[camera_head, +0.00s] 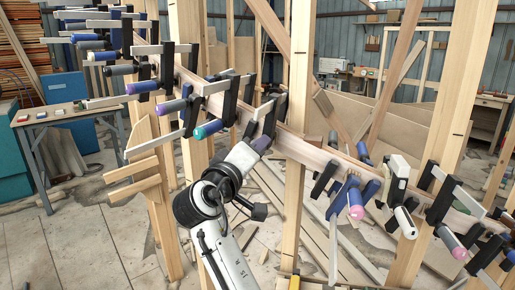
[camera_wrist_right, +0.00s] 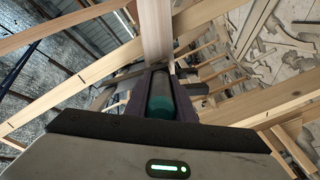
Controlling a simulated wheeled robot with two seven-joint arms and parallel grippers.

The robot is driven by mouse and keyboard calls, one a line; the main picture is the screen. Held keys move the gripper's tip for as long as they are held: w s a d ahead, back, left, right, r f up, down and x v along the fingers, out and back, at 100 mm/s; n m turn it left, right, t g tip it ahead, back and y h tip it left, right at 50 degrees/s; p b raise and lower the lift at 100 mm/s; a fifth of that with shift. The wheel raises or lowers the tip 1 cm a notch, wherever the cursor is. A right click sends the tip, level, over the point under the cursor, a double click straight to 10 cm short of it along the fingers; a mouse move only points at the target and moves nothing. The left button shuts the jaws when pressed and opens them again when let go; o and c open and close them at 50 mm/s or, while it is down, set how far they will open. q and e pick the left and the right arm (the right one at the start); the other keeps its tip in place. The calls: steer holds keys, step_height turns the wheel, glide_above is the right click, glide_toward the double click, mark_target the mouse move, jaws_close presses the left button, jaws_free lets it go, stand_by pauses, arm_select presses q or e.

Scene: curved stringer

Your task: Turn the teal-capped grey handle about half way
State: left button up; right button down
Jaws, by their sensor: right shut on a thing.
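The grey handle with a teal cap (camera_wrist_right: 161,104) sits lengthwise between the two dark purple fingers of my right gripper (camera_wrist_right: 160,90) in the right wrist view. The fingers are shut on it, one on each side. In the head view my right gripper (camera_head: 262,143) reaches up to the clamps on the curved wooden stringer (camera_head: 305,152), and it hides the held handle there. My left gripper is in neither view.
Several clamps with coloured handles line the stringer on both sides. A blue handle with a teal end (camera_head: 209,129) is close to the left, and a pink-ended one (camera_head: 356,205) is to the right. Upright wooden posts (camera_head: 297,100) stand close by.

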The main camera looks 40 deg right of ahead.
steer(key=n, duration=0.7)
steer(key=shift+f, duration=0.1)
stand_by(0.4)
steer(key=c, duration=1.5)
jaws_free()
steer(key=b+v, duration=0.2)
steer(key=v, duration=0.8)
steer(key=shift+a, duration=0.2)
